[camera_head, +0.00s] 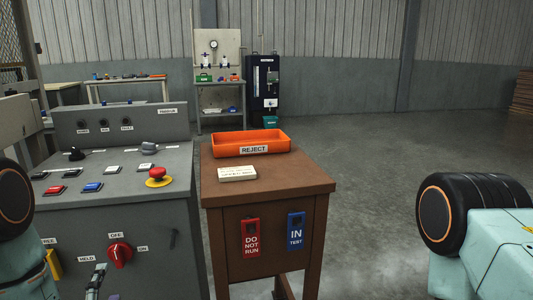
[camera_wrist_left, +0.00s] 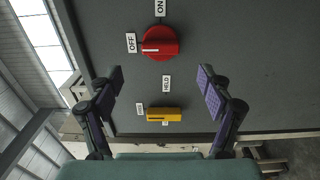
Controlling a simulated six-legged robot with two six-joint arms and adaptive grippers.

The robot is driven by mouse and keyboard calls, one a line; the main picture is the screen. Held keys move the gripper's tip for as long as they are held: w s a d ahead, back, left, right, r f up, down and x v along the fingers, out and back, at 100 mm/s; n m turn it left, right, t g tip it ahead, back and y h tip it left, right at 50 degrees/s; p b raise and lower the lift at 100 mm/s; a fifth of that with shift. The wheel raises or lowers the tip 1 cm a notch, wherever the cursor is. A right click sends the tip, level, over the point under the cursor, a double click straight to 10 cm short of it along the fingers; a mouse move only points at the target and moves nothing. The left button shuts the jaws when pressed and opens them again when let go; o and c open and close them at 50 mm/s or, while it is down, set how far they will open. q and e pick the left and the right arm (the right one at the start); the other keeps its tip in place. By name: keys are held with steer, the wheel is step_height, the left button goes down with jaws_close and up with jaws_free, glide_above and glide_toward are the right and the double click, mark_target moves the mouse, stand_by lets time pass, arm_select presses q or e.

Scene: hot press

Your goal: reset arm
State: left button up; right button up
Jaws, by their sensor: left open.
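My left gripper (camera_wrist_left: 160,80) is open and empty in the left wrist view, with its purple-padded fingers spread wide. It faces the front of the grey control cabinet (camera_head: 160,225). A red rotary knob (camera_wrist_left: 160,43) with OFF and ON labels lies ahead of the fingertips, and a yellow knob (camera_wrist_left: 164,114) shows lower, between the fingers. Neither knob is in the grip. In the head view the red knob (camera_head: 119,253) and part of the yellow knob (camera_head: 53,264) show on the cabinet front. Part of my left gripper shows at the bottom edge. My right gripper is out of view.
A red emergency button (camera_head: 158,175) and several switches sit on the cabinet top. A brown stand (camera_head: 290,187) beside it holds an orange REJECT tray (camera_head: 250,137), a white labelled block (camera_head: 237,173) and hanging red and blue tags. Open floor (camera_head: 390,150) lies to the right.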

mark_target(118, 260)
arm_select(q)
steer(key=x, duration=0.8)
steer(key=shift+w, duration=0.15)
steer(key=m+p, duration=0.1)
steer(key=m, duration=0.3)
steer(key=shift+d+p, duration=0.1)
steer(key=shift+p, duration=0.25)
steer(key=m+p, duration=0.1)
steer(key=m, duration=0.4)
steer(key=m+p, duration=0.1)
steer(key=m, duration=0.3)
steer(key=shift+m, duration=0.3)
steer(key=m, duration=0.4)
steer(key=shift+m, duration=0.3)
